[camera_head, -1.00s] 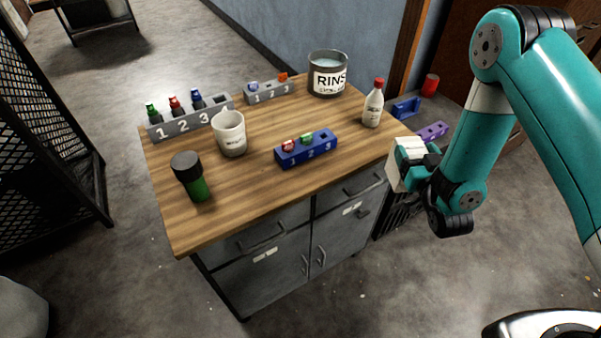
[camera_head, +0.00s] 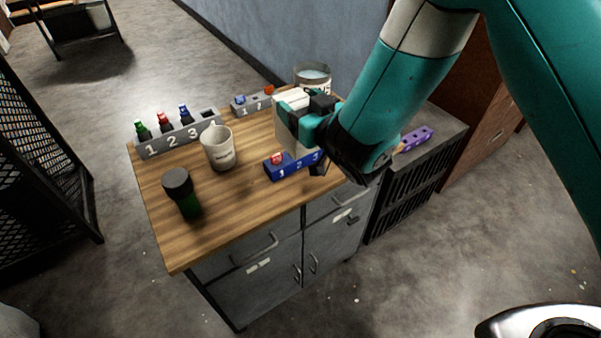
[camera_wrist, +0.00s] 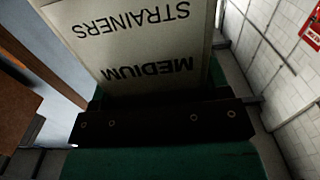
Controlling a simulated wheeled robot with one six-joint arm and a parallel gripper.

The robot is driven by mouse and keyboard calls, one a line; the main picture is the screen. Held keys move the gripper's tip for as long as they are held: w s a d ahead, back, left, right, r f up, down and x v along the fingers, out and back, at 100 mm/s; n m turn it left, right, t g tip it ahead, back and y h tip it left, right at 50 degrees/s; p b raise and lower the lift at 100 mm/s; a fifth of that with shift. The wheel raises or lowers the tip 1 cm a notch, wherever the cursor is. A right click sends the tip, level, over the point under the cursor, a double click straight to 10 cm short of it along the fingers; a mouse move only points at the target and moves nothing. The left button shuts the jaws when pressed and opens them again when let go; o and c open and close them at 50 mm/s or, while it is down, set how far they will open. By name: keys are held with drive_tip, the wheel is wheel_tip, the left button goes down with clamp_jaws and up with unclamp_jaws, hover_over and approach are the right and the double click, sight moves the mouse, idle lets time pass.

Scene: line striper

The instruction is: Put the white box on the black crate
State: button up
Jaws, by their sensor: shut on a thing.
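My gripper (camera_head: 306,120) is shut on the white box (camera_head: 291,99) and holds it above the right part of the wooden tabletop, behind the blue numbered rack. In the wrist view the white box (camera_wrist: 140,40) fills the upper middle and reads "MEDIUM STRAINERS" upside down. The black crate (camera_head: 405,190) stands on the floor right of the cabinet, with a slatted side and a grey top. My arm hides part of its top.
A purple rack (camera_head: 415,139) lies on the crate's top. The wooden table (camera_head: 225,215) holds a blue rack (camera_head: 283,170), a white mug (camera_head: 219,147), a green-black bottle (camera_head: 182,192), a grey rack (camera_head: 180,139) with small bottles, and a RINSE tin (camera_head: 313,76).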

wheel_tip(320, 180, down, 10)
drive_tip(key=b, duration=0.3)
drive_tip(key=shift+r, duration=0.15)
drive_tip(key=shift+f, duration=2.3)
drive_tip(key=shift+f, duration=0.15)
drive_tip(key=o, duration=1.2)
drive_tip(key=shift+o, duration=0.2)
